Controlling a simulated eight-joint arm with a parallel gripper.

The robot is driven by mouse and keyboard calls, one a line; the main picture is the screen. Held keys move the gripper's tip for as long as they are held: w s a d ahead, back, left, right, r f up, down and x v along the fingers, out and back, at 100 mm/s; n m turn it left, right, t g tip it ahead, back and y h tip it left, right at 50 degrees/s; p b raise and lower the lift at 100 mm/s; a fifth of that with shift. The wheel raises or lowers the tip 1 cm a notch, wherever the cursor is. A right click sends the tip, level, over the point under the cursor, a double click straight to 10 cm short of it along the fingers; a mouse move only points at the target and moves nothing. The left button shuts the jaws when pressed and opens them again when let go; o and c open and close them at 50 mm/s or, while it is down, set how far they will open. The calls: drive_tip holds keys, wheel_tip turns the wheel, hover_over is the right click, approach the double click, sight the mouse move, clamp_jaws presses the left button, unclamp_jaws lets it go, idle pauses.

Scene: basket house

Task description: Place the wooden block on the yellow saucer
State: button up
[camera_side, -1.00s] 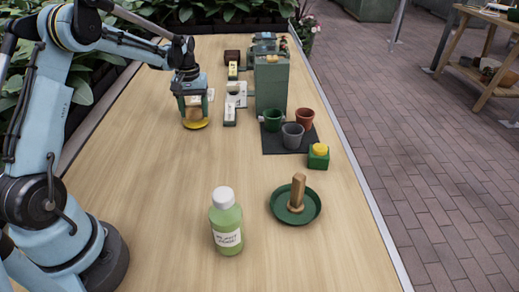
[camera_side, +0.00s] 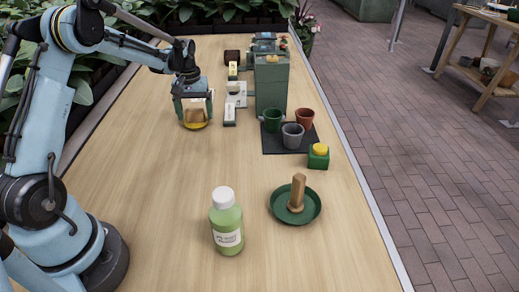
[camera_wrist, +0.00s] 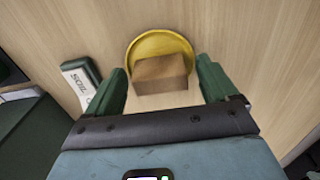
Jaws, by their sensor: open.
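The wooden block (camera_side: 197,110) is a light brown cuboid at the far left of the table. It appears to stand on the yellow saucer (camera_side: 193,126), whose rim shows below it. In the wrist view the block (camera_wrist: 162,75) overlaps the near part of the round saucer (camera_wrist: 158,40), hiding that part. My gripper (camera_side: 193,106) is around the block from above. In the wrist view its green fingers (camera_wrist: 162,68) are spread, one on each side of the block, with gaps between. The contact between block and saucer is not clearly visible.
To the right stand a green cabinet (camera_side: 272,85) and several pots (camera_side: 292,136). A green bottle (camera_side: 226,225) and a dark green dish (camera_side: 309,210) with a wooden piece are nearer. The middle table is clear.

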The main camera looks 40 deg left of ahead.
sight(194, 110)
wheel_tip(194, 110, up, 12)
drive_tip(key=s+d+r+m+t, duration=0.2)
drive_tip(key=s+d, duration=0.1)
drive_tip(key=d, duration=0.3)
drive_tip(key=s+d+r+m+t, duration=0.1)
drive_tip(key=s+d+r+m, duration=0.15)
drive_tip(key=d, duration=0.45)
drive_tip(key=s+d+f+m+t, duration=0.4)
drive_tip(key=s+d, duration=0.5)
drive_tip(key=shift+s+d, duration=0.2)
drive_tip(key=shift+d, duration=0.1)
